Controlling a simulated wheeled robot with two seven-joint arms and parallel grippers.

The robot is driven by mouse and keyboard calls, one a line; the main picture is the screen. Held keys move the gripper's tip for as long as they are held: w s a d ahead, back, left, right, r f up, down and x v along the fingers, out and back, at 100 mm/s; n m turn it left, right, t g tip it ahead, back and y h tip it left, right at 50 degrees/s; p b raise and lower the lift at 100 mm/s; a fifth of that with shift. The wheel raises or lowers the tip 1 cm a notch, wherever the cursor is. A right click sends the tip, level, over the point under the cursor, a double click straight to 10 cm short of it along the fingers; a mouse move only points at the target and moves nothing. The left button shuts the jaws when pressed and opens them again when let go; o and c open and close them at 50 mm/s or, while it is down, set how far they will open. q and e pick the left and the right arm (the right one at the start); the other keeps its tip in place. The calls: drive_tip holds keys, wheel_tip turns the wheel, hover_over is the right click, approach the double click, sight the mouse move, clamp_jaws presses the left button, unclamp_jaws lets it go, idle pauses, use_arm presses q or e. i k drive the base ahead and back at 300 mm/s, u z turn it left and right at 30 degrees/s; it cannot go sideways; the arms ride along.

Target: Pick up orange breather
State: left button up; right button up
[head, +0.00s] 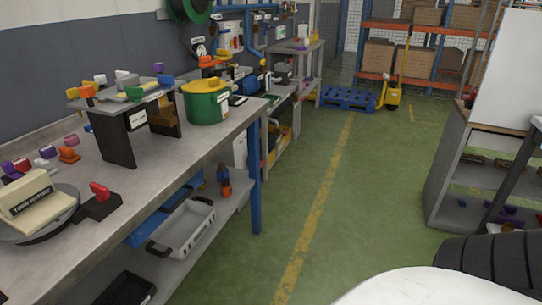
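Several small orange parts are in the head view, and I cannot tell which is the breather. One orange part (69,154) stands on the workbench among purple, white and pink ones. Another orange part (87,92) sits on the left end of a small raised stand (115,98). An orange and dark piece (226,188) stands on the lower shelf under the bench. Neither of my grippers is in view.
The workbench (150,172) runs along the left. On it are a turntable (38,236) with a labelled block, a red-handled part (100,193) and a green pot (206,103). A grey shelf (454,178) stands right. The green floor (355,200) between is clear.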

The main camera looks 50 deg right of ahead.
sight(227, 191)
drive_tip(key=z, duration=1.6)
drive_tip(key=i, duration=0.9)
drive_tip(key=u, duration=0.7)
drive_tip(key=i, duration=0.7)
drive_tip(key=u, duration=0.7)
